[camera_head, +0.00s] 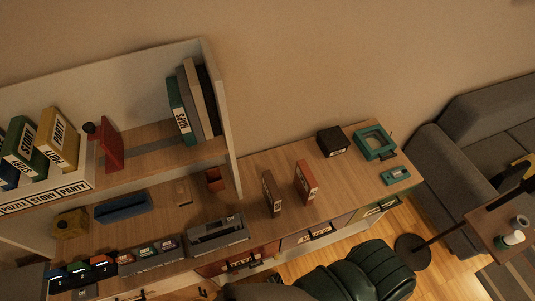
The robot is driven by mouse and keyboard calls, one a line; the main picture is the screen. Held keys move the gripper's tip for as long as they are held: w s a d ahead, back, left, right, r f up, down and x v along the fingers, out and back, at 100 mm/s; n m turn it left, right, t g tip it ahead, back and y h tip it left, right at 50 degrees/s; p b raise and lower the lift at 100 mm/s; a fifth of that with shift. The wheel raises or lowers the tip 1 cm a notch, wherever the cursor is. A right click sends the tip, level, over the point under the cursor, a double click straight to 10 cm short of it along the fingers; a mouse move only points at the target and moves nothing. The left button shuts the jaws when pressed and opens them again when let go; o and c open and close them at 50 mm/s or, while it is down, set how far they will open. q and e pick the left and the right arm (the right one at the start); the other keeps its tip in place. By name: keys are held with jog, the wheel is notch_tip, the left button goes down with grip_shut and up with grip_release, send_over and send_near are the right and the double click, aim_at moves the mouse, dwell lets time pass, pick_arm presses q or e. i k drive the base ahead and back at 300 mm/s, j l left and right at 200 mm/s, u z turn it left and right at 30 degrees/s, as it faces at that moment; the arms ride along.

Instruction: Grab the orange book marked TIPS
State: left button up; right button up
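An orange-red book (307,181) stands upright on the wooden cabinet top, right of the picture's middle. Marks show on its spine, but they are too small to read, so I cannot confirm TIPS. A brown book (271,193) with a pale label stands just left of it, with a gap between them. Neither of my grippers can be made out in the head view.
The wooden cabinet top (345,187) is bare right of the orange-red book. Behind are a black box (332,141) and a teal device (374,143). A shelf panel (220,110) rises at left. A dark green padded seat (365,272) stands in front.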

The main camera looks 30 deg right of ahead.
aim_at(306, 185)
jog(key=k+z, duration=0.1)
jog(key=z, duration=0.3)
jog(key=k+z, duration=0.1)
jog(key=z, duration=0.3)
jog(key=k+l+z, duration=0.1)
jog(key=z, duration=0.35)
